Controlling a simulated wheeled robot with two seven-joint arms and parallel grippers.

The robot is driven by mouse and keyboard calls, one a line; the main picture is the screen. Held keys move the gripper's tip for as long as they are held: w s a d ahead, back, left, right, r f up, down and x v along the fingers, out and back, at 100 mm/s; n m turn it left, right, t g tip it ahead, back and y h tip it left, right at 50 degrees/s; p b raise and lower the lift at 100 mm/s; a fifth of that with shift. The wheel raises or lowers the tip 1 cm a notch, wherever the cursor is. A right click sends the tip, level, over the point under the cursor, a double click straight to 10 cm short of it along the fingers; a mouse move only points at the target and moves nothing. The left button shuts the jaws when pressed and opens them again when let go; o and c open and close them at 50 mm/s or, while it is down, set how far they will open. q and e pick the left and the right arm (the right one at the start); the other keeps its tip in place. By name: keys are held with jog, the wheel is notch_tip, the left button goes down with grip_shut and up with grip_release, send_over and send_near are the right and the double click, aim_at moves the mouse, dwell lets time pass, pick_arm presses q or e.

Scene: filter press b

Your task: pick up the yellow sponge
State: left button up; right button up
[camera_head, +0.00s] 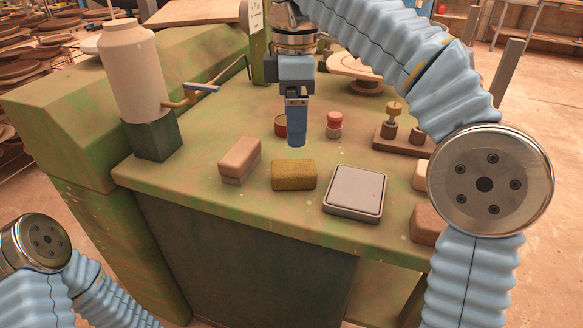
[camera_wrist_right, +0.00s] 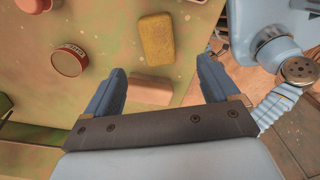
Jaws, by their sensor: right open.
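The yellow sponge (camera_head: 294,174) is a mustard-coloured block lying flat near the front of the green bench top, and it also shows in the right wrist view (camera_wrist_right: 157,39). My right gripper (camera_head: 296,138) points down over the bench, behind the sponge in the head view. In the right wrist view its two blue fingers (camera_wrist_right: 162,67) are spread with nothing held between them. The sponge lies beyond the fingertips there, apart from them. My left arm shows at the lower left of the head view, but its gripper is out of the picture.
A pinkish block (camera_head: 239,160) lies left of the sponge, and a grey-topped square pad (camera_head: 355,192) lies right. A red tin (camera_head: 280,127) and a red-topped piece (camera_head: 334,125) stand behind. A wooden stand (camera_head: 400,140) is farther right. A pale cylinder (camera_head: 132,72) stands left.

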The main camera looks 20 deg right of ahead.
jog(key=b, duration=0.1)
send_over(290, 166)
jog(key=f, duration=0.5)
jog(key=shift+s+d+f, duration=0.15)
jog(key=shift+s+d, duration=0.05)
jog(key=shift+d, duration=0.15)
jog(key=shift+w+a+f+b, duration=0.15)
jog(key=shift+f+b, duration=0.3)
jog(key=shift+f, duration=1.15)
jog(key=shift+w+a+f+b, duration=0.15)
jog(key=shift+f+b, duration=0.25)
jog(key=shift+f, duration=1.15)
jog(key=shift+s, duration=0.1)
jog(key=shift+c, duration=0.4)
jog(key=c, duration=1.1)
jog(key=shift+o, duration=0.2)
jog(key=shift+r, duration=0.1)
